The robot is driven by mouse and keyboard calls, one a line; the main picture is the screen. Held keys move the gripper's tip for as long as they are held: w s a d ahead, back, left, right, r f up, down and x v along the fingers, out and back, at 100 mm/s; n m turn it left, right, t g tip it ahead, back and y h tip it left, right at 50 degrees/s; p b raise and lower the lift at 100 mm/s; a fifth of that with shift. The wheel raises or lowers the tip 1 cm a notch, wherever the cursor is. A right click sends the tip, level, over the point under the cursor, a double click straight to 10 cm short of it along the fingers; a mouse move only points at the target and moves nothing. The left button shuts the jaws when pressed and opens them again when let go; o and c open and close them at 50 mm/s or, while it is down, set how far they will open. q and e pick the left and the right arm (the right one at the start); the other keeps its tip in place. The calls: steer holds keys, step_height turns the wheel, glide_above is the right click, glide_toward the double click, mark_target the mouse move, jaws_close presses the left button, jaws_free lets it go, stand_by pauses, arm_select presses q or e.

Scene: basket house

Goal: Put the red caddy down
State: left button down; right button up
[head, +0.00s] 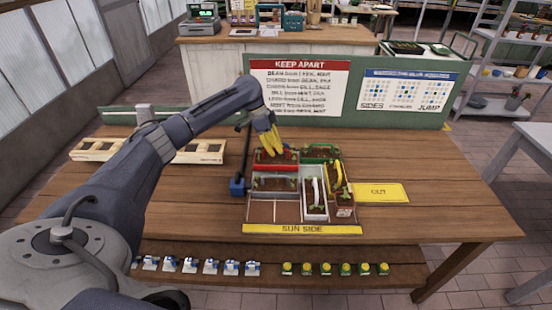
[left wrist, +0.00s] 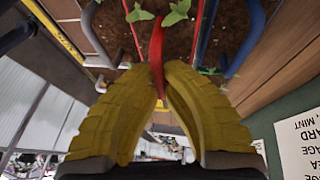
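The red caddy (head: 276,167) holds soil and small green plants and sits level at the back-left part of the divided tray. I cannot tell whether its base touches the tray floor. My left gripper (head: 271,145) is above it with yellow fingers pointing down. In the left wrist view my left gripper (left wrist: 166,66) is closed around the caddy's red handle (left wrist: 157,45), with soil and leaves beyond. The tray carries a yellow "SUN SIDE" strip (head: 301,229) on its front. My right gripper is not in view.
A green caddy (head: 320,147) is right beside the red one. A grey caddy, a white-handled caddy (head: 315,211) and a yellow-handled one are close by. The front-left tray compartments (head: 262,210) are empty. A yellow "OUT" card (head: 381,192) lies right. A sign board (head: 300,90) stands behind.

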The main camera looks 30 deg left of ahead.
mark_target(276, 159)
arm_select(q)
steer(key=shift+f, duration=2.05)
steer(key=c, duration=1.6)
jaws_free()
steer(key=shift+f, duration=0.15)
steer(key=v, duration=1.2)
steer(key=shift+r, duration=0.2)
steer(key=shift+d, duration=0.1)
